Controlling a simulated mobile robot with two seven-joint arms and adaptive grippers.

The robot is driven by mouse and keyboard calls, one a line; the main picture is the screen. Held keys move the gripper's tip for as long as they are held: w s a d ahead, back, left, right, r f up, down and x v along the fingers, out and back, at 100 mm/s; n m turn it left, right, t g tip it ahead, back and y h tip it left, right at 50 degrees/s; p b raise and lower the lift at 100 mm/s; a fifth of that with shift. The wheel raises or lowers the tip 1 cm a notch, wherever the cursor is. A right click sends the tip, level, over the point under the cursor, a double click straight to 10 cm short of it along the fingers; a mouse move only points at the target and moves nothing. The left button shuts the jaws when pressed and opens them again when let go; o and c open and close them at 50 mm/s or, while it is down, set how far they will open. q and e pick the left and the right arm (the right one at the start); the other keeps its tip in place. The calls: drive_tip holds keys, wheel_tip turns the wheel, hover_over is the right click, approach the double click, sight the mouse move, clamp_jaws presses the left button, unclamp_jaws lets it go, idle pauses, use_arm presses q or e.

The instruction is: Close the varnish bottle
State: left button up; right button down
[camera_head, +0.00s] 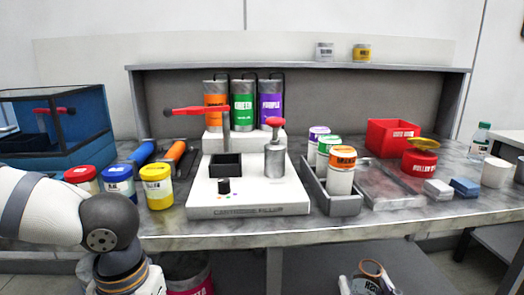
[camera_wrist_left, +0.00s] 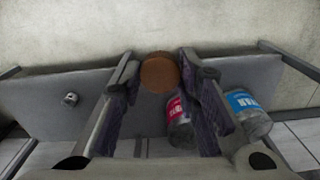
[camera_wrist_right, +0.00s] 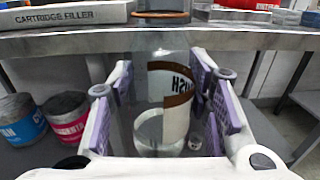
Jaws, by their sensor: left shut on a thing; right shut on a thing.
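The varnish bottle (camera_wrist_right: 165,110) is a clear jar with a white and brown label and some clear liquid low inside. My right gripper (camera_wrist_right: 165,105) is shut on its sides. A brown ring shows at the bottle's top. In the head view the bottle (camera_head: 370,270) is at the bottom edge, in front of the table and below its top. A round brown cap (camera_wrist_left: 158,72) is between the fingertips of my left gripper (camera_wrist_left: 160,78), which is shut on it. The cap and left fingertips are outside the head view. Cap and bottle are apart.
The grey table (camera_head: 330,226) carries a white cartridge filler (camera_head: 250,208), a grey tray (camera_head: 345,205) of jars, and colored paint jars at left. Magenta (camera_wrist_right: 67,118) and blue (camera_wrist_right: 20,121) cans stand below the table. The table's front edge is close to the bottle.

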idle(0.3)
drive_tip(key=s+a+f+n+g+y, duration=0.1)
drive_tip(key=a+n+g+y, duration=0.3)
drive_tip(key=a+n+y, duration=0.4)
drive_tip(key=a+y, duration=0.3)
drive_tip(key=a, duration=0.1)
drive_tip(key=shift+s+a+f+y, duration=0.3)
drive_tip(key=shift+s+a+f, duration=0.05)
drive_tip(key=shift+f, duration=0.05)
use_arm(q)
drive_tip(key=w+d+r, duration=0.4)
drive_tip(key=d+r, duration=0.2)
drive_tip(key=d, duration=0.1)
drive_tip(key=w+d+r, duration=0.4)
drive_tip(key=d+r, duration=0.2)
drive_tip(key=d, duration=0.1)
drive_tip(key=s+d+r, duration=0.2)
drive_tip(key=d+r, duration=0.3)
drive_tip(key=d, duration=0.3)
drive_tip(key=shift+s+d, duration=0.25)
drive_tip(key=shift+s, duration=0.15)
